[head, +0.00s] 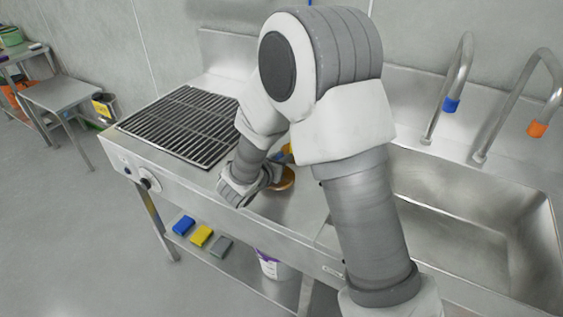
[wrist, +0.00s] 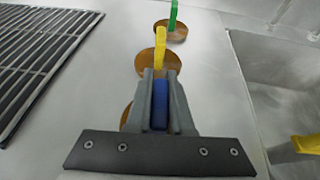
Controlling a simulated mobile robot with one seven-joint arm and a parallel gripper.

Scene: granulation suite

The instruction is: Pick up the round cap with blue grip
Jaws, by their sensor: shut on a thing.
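My gripper (wrist: 159,88) is shut on the upright blue grip (wrist: 159,108) of a round cap. The grip sits between the two grey fingers in the wrist view. A sliver of the brown round cap (wrist: 125,117) shows left of the fingers; the rest is hidden behind the gripper. I cannot tell whether it touches the counter or is just above it. In the head view my arm hides the gripper's fingers and most of the caps.
A cap with a yellow grip (wrist: 160,58) stands just beyond the fingers. A cap with a green grip (wrist: 172,20) stands farther back. A black grate (wrist: 40,50) lies to the left. A sink basin (head: 450,220) with two taps is to the right.

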